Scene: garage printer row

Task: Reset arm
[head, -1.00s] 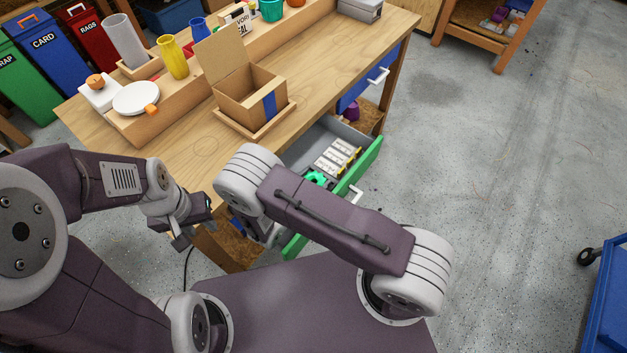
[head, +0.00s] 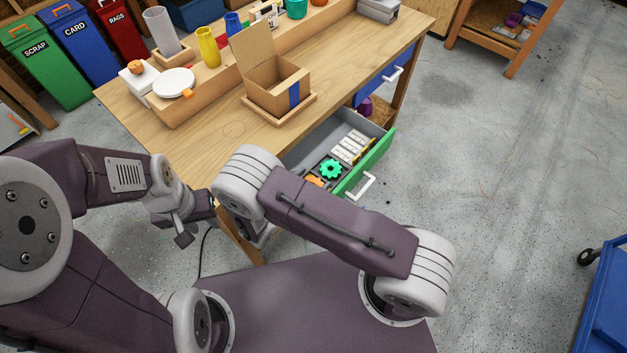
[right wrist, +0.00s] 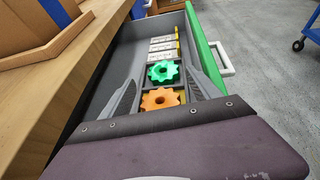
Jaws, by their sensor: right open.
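My right arm crosses the middle of the head view, its gripper mostly hidden behind its own links. In the right wrist view my right gripper (right wrist: 165,88) is open, its two grey fingers wide apart with nothing gripped between them. Beyond the fingers, the open drawer (head: 380,152) shows a green gear (right wrist: 163,71), an orange gear (right wrist: 160,98) and white labelled blocks (right wrist: 161,47). My left gripper (head: 194,222) is left of the right arm, in front of the workbench; its jaw opening is unclear.
The workbench (head: 207,135) carries an open cardboard box (head: 272,95) in a wooden tray. The green-fronted drawer with its white handle (head: 361,187) juts out near my right arm. A blue cart (head: 608,310) stands at far right. The floor between them is clear.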

